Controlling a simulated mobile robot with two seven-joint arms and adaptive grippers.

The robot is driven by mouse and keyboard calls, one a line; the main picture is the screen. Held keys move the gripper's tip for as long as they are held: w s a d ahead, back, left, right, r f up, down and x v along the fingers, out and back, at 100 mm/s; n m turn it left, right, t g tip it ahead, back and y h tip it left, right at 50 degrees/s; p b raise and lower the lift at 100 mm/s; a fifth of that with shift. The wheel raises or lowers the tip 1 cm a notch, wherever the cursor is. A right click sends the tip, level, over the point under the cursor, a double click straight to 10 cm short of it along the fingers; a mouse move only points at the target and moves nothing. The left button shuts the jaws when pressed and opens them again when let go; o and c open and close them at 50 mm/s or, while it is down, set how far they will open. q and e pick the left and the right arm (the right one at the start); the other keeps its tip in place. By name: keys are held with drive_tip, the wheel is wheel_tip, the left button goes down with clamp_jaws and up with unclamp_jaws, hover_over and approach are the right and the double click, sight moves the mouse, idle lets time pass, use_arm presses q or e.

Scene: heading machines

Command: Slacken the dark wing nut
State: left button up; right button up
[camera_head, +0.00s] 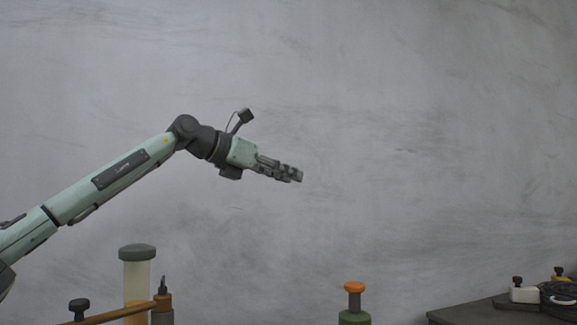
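My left gripper (291,173) is raised in front of the grey wall, near the middle of the view, and points right and slightly down. I see it side-on, so its opening is unclear, and nothing shows in it. A dark knob-like piece (79,306) stands by the left end of an orange-brown bar (122,314) at the bottom left. A dark pointed piece (162,287) tops a brown post near the bar's right end. I cannot tell whether either is the dark wing nut. The gripper is well above and right of both. My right gripper is out of view.
A pale cylinder with a grey cap (137,253) stands behind the bar. A green-based piece with an orange top (354,288) is at bottom centre. The space around the gripper is free.

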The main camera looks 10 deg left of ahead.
use_arm(q)
drive_tip(key=shift+w+d+r+t+h, duration=0.25)
drive_tip(key=shift+d+r, duration=0.15)
drive_tip(key=shift+r, duration=0.1)
drive_tip(key=shift+w+d+r+t+h, duration=0.2)
drive_tip(key=shift+d+r+t+h, duration=0.05)
drive_tip(key=shift+d+r, duration=0.2)
